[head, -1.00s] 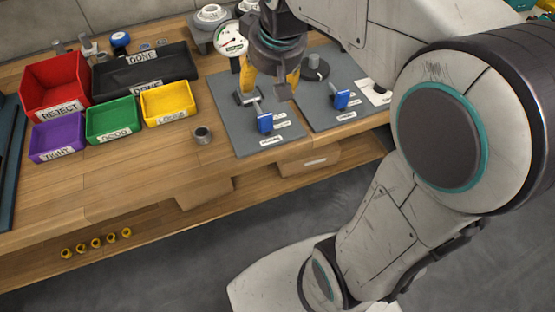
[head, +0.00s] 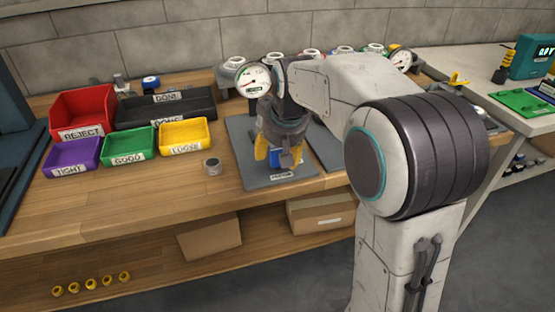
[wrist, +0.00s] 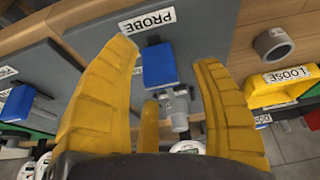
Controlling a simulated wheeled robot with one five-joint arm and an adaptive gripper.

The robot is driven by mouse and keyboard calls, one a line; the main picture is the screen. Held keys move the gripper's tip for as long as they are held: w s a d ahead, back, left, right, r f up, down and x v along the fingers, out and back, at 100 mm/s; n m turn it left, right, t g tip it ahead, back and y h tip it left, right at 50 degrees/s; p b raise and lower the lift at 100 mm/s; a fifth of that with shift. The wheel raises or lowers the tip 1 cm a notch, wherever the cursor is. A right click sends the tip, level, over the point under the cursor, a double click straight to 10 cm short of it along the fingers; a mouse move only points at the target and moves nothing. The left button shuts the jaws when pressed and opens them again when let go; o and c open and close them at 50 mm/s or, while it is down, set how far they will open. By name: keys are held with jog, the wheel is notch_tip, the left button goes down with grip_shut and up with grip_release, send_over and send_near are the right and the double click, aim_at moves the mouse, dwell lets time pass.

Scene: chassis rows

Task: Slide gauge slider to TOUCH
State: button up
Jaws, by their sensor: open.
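The blue gauge slider (wrist: 158,65) stands on a grey plate (wrist: 210,25) in the wrist view, beside a white label reading PROBE (wrist: 147,19). A grey metal part adjoins its lower end. My gripper (wrist: 165,52) is open, with one yellow finger on each side of the blue block in that view; I see no clear contact. In the head view my gripper (head: 276,158) is low over the grey plate (head: 243,150) and mostly hides the slider. I cannot read a TOUCH mark in either current view.
A loose grey ring (head: 212,166) lies left of the plate. The yellow LOOSE bin (head: 184,135), green GOOD bin (head: 128,145) and red REJECT bin (head: 83,113) stand farther left. A dial gauge (head: 253,80) rises behind my gripper. A second grey plate adjoins on the right.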

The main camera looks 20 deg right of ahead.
jog(key=shift+x, duration=1.25)
